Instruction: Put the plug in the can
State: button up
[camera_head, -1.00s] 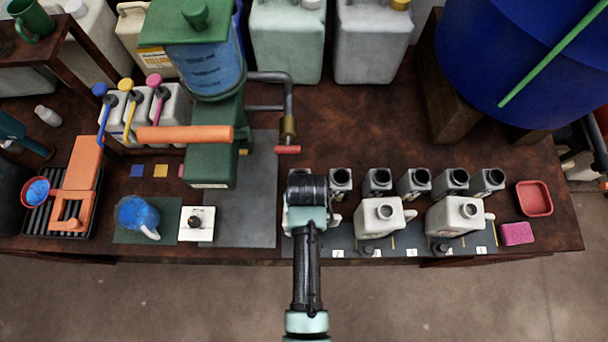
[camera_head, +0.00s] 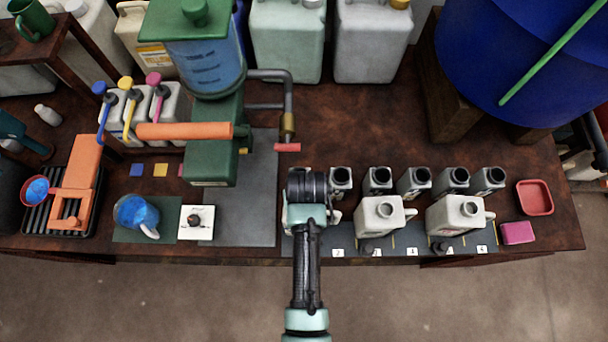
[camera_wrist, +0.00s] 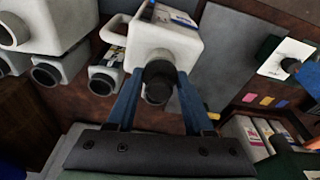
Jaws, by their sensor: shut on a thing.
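My gripper (camera_wrist: 158,82) is shut on a black plug (camera_wrist: 157,93), with one blue finger on each side of it. A white can (camera_wrist: 165,42) with a label stands directly beyond the plug in the wrist view. The plug lines up with the can's dark neck; I cannot tell whether it sits in the mouth. In the head view my wrist covers the plug, the fingertips and most of this can, with only a pale edge and handle (camera_head: 335,217) showing.
Two white cans (camera_head: 383,215) (camera_head: 456,213) with open mouths stand to the right on the numbered mat (camera_head: 345,240). Dark plugs (camera_head: 366,249) (camera_head: 440,248) lie in front of them. Several small cans stand behind. A green dispenser (camera_head: 212,145) stands at left.

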jog(key=shift+s+f, duration=0.8)
jog(key=shift+f, duration=0.15)
jog(key=o, duration=1.4)
jog(key=shift+c, duration=0.7)
jog(key=o, duration=0.3)
jog(key=shift+r, duration=0.1)
jog(key=shift+w+r+p, duration=0.2)
jog(key=shift+r+p, duration=1)
jog(key=shift+w+r+p, duration=0.2)
jog(key=shift+r+p, duration=0.95)
jog(key=shift+p, duration=0.05)
jog(key=shift+r+p, duration=1.55)
jog(key=shift+r, duration=0.05)
